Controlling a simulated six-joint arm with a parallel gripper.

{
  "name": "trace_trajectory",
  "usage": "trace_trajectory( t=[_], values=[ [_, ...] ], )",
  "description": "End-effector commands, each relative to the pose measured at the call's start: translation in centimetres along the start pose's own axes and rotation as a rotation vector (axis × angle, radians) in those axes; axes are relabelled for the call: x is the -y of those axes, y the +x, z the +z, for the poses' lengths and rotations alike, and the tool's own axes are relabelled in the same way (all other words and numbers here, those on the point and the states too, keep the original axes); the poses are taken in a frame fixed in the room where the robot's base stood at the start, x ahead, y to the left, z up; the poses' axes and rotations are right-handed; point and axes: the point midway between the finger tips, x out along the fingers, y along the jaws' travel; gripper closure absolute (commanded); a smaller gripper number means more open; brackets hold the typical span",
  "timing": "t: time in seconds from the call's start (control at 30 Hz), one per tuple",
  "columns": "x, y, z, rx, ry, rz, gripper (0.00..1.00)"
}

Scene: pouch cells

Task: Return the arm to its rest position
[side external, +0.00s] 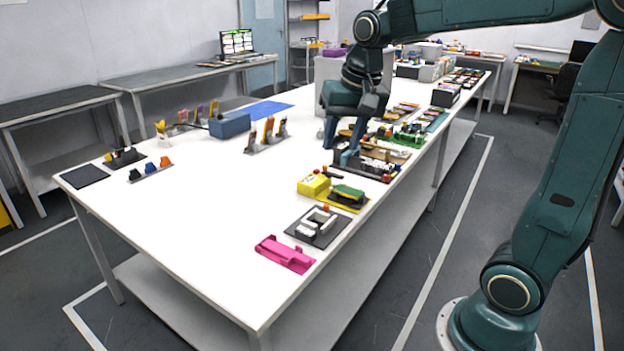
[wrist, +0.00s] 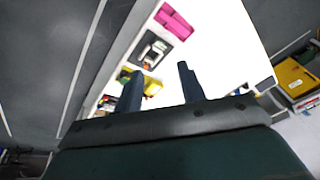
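My gripper (side external: 338,153) hangs from my arm over the right-hand side of the white table (side external: 215,215), with its fingers pointing down. In the side view its fingertips overlap the edge of a dark tray of parts (side external: 372,172); I cannot tell the height between them. In the wrist view the two dark fingers of my gripper (wrist: 157,80) stand well apart, with no object held between them.
Along the near right edge lie a yellow block (side external: 313,185), a dark mat with a white frame (side external: 318,226) and a pink fixture (side external: 284,254). A blue box (side external: 230,125) and several tool racks stand farther back.

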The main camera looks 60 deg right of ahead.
Motion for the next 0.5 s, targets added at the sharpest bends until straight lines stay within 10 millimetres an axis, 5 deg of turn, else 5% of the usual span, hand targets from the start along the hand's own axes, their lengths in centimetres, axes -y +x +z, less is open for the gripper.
trace_trajectory(
  t=[0.5],
  values=[
    [-2.1, -3.0, 11.4, -0.115, -0.416, -0.088, 0.6]
  ],
)
